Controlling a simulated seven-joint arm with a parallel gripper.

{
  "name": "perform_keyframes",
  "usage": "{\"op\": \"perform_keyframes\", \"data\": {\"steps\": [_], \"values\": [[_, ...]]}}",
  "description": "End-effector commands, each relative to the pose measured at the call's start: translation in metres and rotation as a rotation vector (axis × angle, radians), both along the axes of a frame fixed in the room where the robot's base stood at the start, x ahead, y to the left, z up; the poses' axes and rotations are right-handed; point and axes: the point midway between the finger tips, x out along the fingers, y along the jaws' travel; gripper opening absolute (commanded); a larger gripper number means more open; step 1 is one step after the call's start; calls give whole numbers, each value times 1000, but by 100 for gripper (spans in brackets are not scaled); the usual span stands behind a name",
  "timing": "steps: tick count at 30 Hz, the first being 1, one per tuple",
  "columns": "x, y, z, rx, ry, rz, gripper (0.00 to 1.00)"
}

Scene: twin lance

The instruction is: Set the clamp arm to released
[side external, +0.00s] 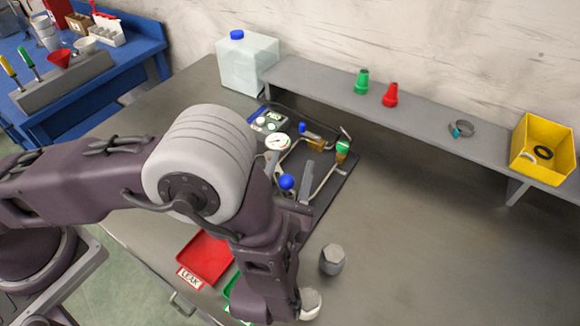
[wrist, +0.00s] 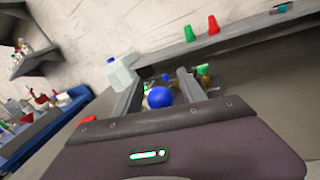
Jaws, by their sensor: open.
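The clamp arm's likely handle end, a blue ball knob (side external: 287,182), shows over the near part of the dark fixture board (side external: 345,180). My gripper (side external: 290,172) is open, with one grey finger on either side of the knob. In the wrist view the blue knob (wrist: 160,97) sits between the two open fingers of my gripper (wrist: 161,82), nearer the left finger. Whether either finger touches it I cannot tell. The rest of the clamp arm is hidden behind my gripper, so its position is unclear.
The board carries a gauge (side external: 278,142), bent pipes and a green-topped fitting (side external: 342,148). A red tray (side external: 206,258) and a grey hex piece (side external: 332,260) lie nearby. A raised shelf (side external: 425,120) runs behind. The bench at right is clear.

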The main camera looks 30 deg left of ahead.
Motion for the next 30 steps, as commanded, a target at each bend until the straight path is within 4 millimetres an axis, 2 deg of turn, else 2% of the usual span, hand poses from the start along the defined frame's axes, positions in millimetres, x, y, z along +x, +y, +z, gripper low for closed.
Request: {"op": "perform_keyframes", "data": {"steps": [2, 9, 10, 30], "values": [[0, 0, 0, 0, 0, 0, 48], [0, 0, 0, 0, 0, 0, 3], [0, 0, 0, 0, 0, 0, 0], [-1, 0, 0, 1, 0, 1, 0]]}}
